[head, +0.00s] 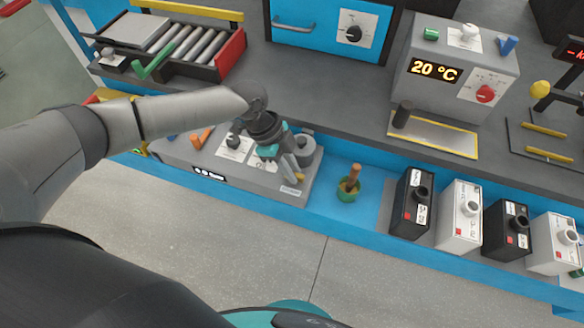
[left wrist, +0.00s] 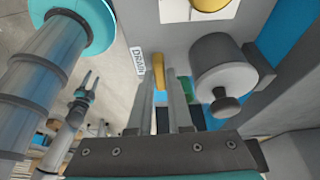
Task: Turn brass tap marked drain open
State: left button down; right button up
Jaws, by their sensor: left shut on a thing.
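The brass tap (head: 299,178) sits at the right end of a low grey unit, beside a small printed label. In the left wrist view the brass tap (left wrist: 159,66) lies between my finger tips, and the label (left wrist: 138,61) next to it reads DRAIN. My left gripper (head: 291,170) reaches down over the unit and is shut on the tap's lever. The fingers hide part of the tap. My right gripper (left wrist: 88,80) shows small in the left wrist view, with its fingers apart and nothing between them.
A grey cylinder with a knob (head: 304,150) stands close beside my left gripper. An orange handle (head: 202,137) is further left on the unit.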

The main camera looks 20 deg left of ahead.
pick_arm(q)
jog(key=shift+s+r+n+p, duration=0.15)
jog(key=shift+n+p, duration=0.45)
jog(key=shift+p, duration=0.35)
jog(key=n+t+p, duration=0.1)
jog(key=n+p, duration=0.2)
jog(key=p, duration=0.1)
jog(key=n+t+y+p, duration=0.1)
jog(key=n+p, duration=0.3)
jog(key=p, duration=0.1)
jog(key=n+t+y+p, duration=0.1)
jog(key=n+t+p, duration=0.1)
jog(key=n+p, duration=0.2)
jog(key=shift+s+d+p, duration=0.2)
jog(key=shift+d+p, duration=0.1)
jog(key=shift+p, duration=0.1)
jog(key=n+y+p, duration=0.1)
jog(key=n, duration=0.1)
jog(key=shift+n+p, duration=0.3)
jog(key=shift+n, duration=0.1)
jog(key=shift+n+t+y+p, duration=0.4)
jog(key=shift+n+y+p, duration=0.25)
jog(key=shift+n, duration=0.85)
jog(key=shift+w, duration=0.1)
jog(key=c, duration=0.8)
grip_release()
jog(key=shift+c, duration=0.2)
